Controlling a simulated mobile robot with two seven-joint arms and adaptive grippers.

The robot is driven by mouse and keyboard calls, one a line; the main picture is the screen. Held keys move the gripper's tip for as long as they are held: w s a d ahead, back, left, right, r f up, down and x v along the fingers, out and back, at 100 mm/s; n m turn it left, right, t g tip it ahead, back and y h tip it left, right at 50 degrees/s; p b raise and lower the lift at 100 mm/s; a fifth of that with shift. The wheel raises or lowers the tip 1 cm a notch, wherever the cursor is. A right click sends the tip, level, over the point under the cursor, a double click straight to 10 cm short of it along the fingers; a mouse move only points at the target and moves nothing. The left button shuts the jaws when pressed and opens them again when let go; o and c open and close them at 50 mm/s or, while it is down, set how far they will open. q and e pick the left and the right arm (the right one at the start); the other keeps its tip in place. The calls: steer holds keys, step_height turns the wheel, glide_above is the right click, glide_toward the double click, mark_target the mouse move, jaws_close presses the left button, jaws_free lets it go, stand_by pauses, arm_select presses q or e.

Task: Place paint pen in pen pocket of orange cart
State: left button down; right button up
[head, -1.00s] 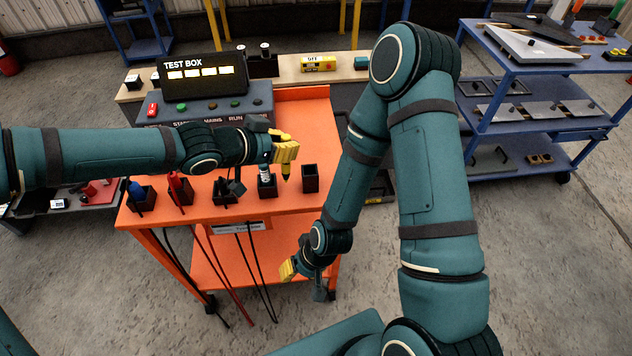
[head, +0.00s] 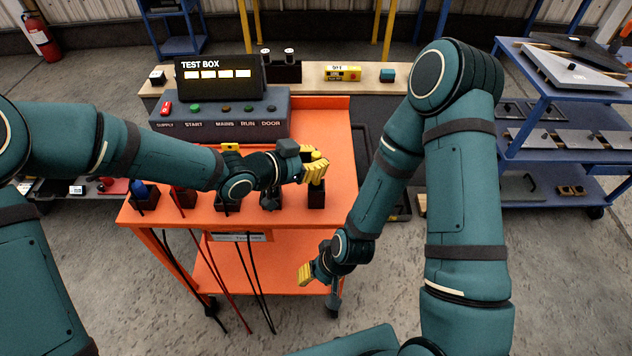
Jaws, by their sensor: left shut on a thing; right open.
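The orange cart (head: 345,185) stands in the middle, with a row of black pockets along its near top edge. My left gripper (head: 315,170) is shut on the paint pen, directly above the rightmost pocket (head: 316,197). Only a small yellow part of the pen (head: 317,155) appears to show over the yellow fingers. Its lower end is hidden, so I cannot tell whether it is inside the pocket. My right gripper (head: 305,274) is open and empty, low in front of the cart's right side.
Other pockets to the left hold a blue-handled probe (head: 138,188) and other leads, with cables hanging down the front. The test box (head: 215,100) stands behind. A blue shelf cart (head: 540,95) is at right. Floor between the carts is mostly clear.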

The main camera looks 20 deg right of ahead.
mark_target(315, 183)
arm_select(q)
step_height(315, 183, down, 5)
steer(key=shift+r+b, duration=0.1)
steer(key=shift+b, duration=0.5)
steer(key=c, duration=1)
jaws_free()
